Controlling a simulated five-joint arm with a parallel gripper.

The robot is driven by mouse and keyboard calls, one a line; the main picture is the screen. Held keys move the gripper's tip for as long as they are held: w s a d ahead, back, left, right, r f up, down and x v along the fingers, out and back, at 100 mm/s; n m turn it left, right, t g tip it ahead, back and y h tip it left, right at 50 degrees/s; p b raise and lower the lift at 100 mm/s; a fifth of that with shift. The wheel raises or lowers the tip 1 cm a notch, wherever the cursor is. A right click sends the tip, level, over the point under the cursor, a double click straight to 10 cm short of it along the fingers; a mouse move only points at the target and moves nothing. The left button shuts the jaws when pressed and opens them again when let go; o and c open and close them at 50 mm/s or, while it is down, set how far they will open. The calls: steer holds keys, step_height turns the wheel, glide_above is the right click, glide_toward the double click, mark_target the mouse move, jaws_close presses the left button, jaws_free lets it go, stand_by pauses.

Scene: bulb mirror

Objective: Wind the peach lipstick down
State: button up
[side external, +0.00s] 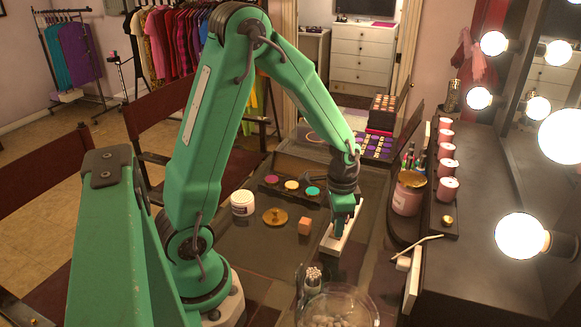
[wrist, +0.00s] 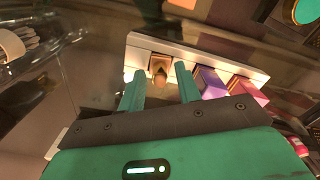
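A white holder (wrist: 200,60) with a row of lipsticks lies across the wrist view. The peach lipstick (wrist: 160,68), in a gold-brown case with a tan tip, sits at its left end. A purple lipstick (wrist: 210,83) and a pink one (wrist: 248,92) stand to its right. My gripper (wrist: 159,82) is open, its two teal fingers on either side of the peach lipstick with gaps showing. In the side view, my gripper (side external: 344,212) points down over the white holder (side external: 337,243) and hides most of the lipsticks.
An orange block (side external: 304,226), a gold-lidded dish (side external: 275,216) and a white jar (side external: 242,203) stand left of the holder. A glass bowl (side external: 338,308) is in front, and pink candles (side external: 448,189) line the right.

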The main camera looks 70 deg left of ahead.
steer(key=c, duration=0.7)
